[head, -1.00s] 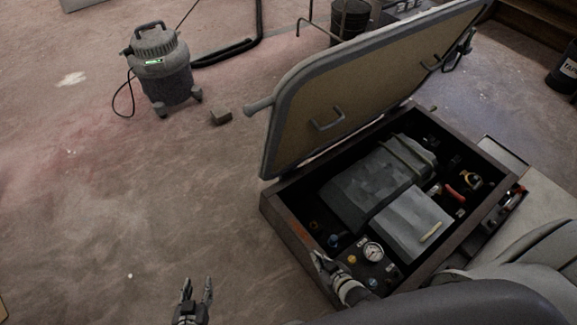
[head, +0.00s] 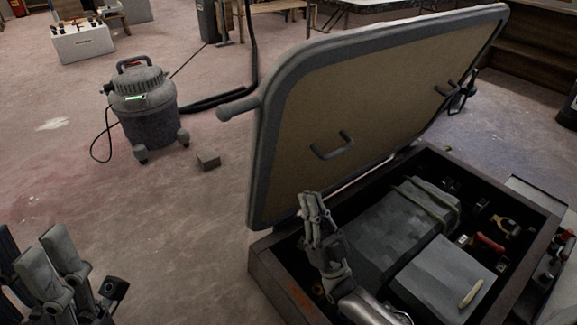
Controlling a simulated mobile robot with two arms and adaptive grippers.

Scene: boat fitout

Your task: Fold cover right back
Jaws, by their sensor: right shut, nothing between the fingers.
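The cover (head: 370,100) is a large padded panel with a tan inner face and a dark grey rim. It stands raised and tilted along the back left side of an open dark box (head: 268,283). Two bar handles sit on its inner face, a near one (head: 333,150) and a far one at the right. A round grey knob (head: 238,108) sticks out from its left edge. My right gripper (head: 312,203) is shut and empty, over the box's near left corner, in front of the cover's lower edge. My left gripper (head: 55,262) is at the lower left, partly cut off, away from the cover.
The box holds a grey block (head: 390,235), a lighter grey case (head: 445,275) and small fittings, including a red-handled one.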

